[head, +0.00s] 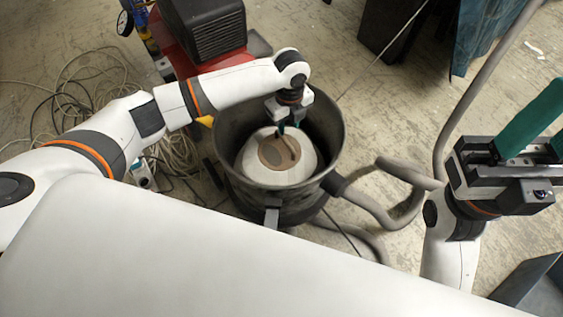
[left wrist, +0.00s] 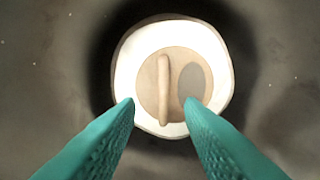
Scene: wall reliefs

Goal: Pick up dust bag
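The dust bag (head: 260,171) is a white rounded bag with a tan disc on top, inside an open dark grey canister. In the left wrist view the dust bag (left wrist: 130,72) shows a raised tan ridge across its disc and a grey oval beside it. My left gripper (head: 289,128) reaches down into the canister over the bag.
The canister (head: 231,112) has a high rim around the bag. A grey hose (head: 400,222) runs from its right side. A red and black machine (head: 205,28) stands behind it. Tangled cables (head: 75,100) lie at the left. Dark panels (head: 395,28) stand at the back right.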

